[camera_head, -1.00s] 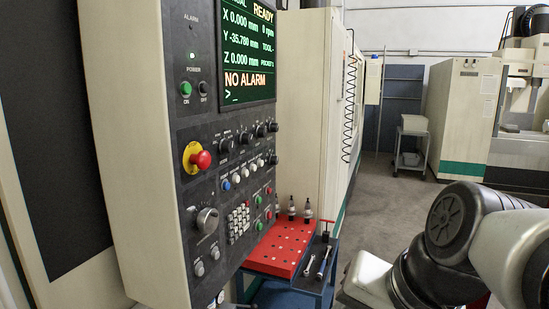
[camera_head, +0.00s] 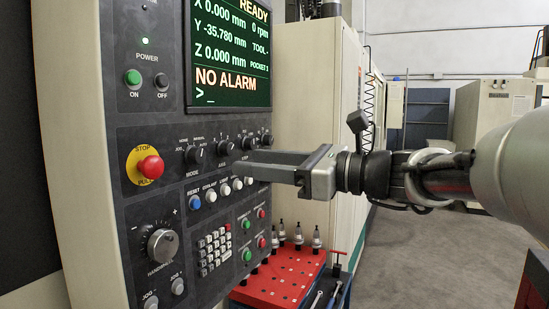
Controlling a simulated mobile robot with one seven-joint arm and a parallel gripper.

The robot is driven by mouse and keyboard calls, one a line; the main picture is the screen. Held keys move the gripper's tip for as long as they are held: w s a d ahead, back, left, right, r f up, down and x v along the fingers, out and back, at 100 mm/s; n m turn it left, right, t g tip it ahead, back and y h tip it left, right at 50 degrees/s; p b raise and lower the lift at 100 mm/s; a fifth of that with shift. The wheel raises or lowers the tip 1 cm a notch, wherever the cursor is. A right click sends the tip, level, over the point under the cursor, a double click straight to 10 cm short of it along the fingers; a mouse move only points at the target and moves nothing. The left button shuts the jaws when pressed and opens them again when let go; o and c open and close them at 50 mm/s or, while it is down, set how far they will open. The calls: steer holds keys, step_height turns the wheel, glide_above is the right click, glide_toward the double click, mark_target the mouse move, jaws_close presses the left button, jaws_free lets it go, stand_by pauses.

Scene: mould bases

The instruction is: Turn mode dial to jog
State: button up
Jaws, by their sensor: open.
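The mode dial (camera_head: 196,153) is a black knob at the left end of the knob row on the machine's control panel, with "MODE" printed below it. Small labels ring it, and one at its left appears to read JOG. Its exact pointer position is too small to tell. My gripper (camera_head: 243,164) reaches in from the right, with its long grey fingers pointing left toward the panel. It is open and seen side-on, so the gap hardly shows. The fingertips are right of the mode dial, near the AXIS knob (camera_head: 225,148), apart from the mode dial.
The red emergency stop (camera_head: 150,167) sits left of the dial, and a row of push buttons (camera_head: 223,190) lies just below. The handwheel (camera_head: 162,245) is lower left. A red tray (camera_head: 285,285) with tool holders stands below right. The screen (camera_head: 229,55) is above.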

mark_target(201, 157)
steer(key=x, duration=1.2)
steer(key=shift+p, duration=0.35)
steer(key=shift+c, duration=0.2)
steer(key=c, duration=1)
